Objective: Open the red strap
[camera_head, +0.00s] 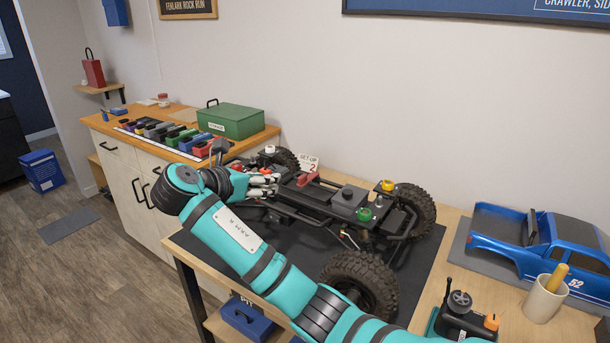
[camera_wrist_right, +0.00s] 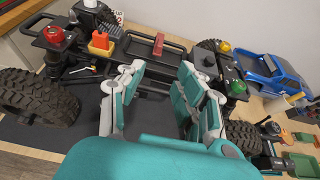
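The red strap (camera_head: 308,179) lies across the black battery tray in the middle of the crawler chassis (camera_head: 322,205). In the right wrist view the strap (camera_wrist_right: 158,45) is a short red band beyond my fingertips, lying flat on the tray. My right gripper (camera_head: 268,184) reaches in from the left end of the chassis. Its two fingers stand apart with nothing between them in the right wrist view (camera_wrist_right: 162,78). It is close to the strap but not touching it. My left gripper is not in view.
Large tyres (camera_head: 362,280) flank the chassis. A blue truck body (camera_head: 540,240), a cup (camera_head: 543,298) and a transmitter (camera_head: 464,318) are at right. A green box (camera_head: 231,121) stands behind.

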